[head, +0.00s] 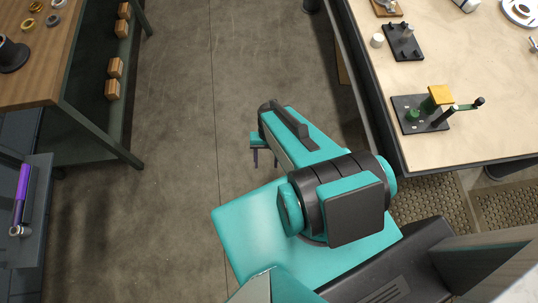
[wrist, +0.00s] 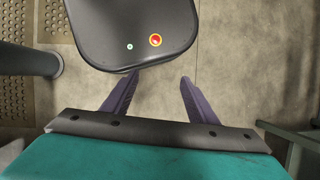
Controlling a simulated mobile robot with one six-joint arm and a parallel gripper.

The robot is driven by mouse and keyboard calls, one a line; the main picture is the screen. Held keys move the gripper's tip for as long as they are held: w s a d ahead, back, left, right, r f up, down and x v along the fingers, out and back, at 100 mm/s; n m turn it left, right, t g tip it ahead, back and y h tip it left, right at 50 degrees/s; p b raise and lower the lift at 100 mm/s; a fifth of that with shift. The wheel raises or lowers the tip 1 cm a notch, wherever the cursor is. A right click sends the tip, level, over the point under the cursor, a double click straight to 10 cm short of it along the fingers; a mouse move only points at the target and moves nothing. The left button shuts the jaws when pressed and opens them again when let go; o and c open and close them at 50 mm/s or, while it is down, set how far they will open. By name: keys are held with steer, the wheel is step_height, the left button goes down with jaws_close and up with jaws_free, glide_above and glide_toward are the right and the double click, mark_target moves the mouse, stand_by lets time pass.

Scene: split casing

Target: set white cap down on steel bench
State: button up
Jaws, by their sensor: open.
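My gripper (wrist: 159,79) is open, with its two purple fingers apart and bare floor between them. In the head view my gripper (head: 265,162) hangs over the floor between the benches, away from both. A small white cylinder (head: 377,40), possibly the white cap, stands on the pale-topped bench (head: 470,85) at the right, beside a black fixture. A dark grey, metal-looking bench (head: 40,170) is at the left edge; I cannot tell for sure whether it is the steel bench. Neither bench top shows in the wrist view.
A black plate with a green part, yellow block and crank (head: 438,108) sits near the right bench's front edge. A wooden table (head: 75,50) with rings stands upper left. A purple tool (head: 21,190) lies on the grey bench. The floor (head: 180,120) between is clear.

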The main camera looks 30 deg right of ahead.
steer(key=s+n, duration=0.1)
steer(key=s, duration=0.1)
steer(key=s+n+g+h, duration=0.1)
steer(key=s+n, duration=0.1)
steer(key=s+n+h, duration=0.1)
steer(key=shift+s+a+n, duration=0.3)
steer(key=shift+s+a, duration=0.1)
step_height(320, 180, down, 6)
steer(key=g+b, duration=0.1)
steer(key=b, duration=0.4)
steer(key=shift+w+f+b, duration=0.15)
steer(key=shift+w+b, duration=0.2)
steer(key=shift+w, duration=0.1)
steer(key=c, duration=0.5)
steer(key=shift+c, duration=0.3)
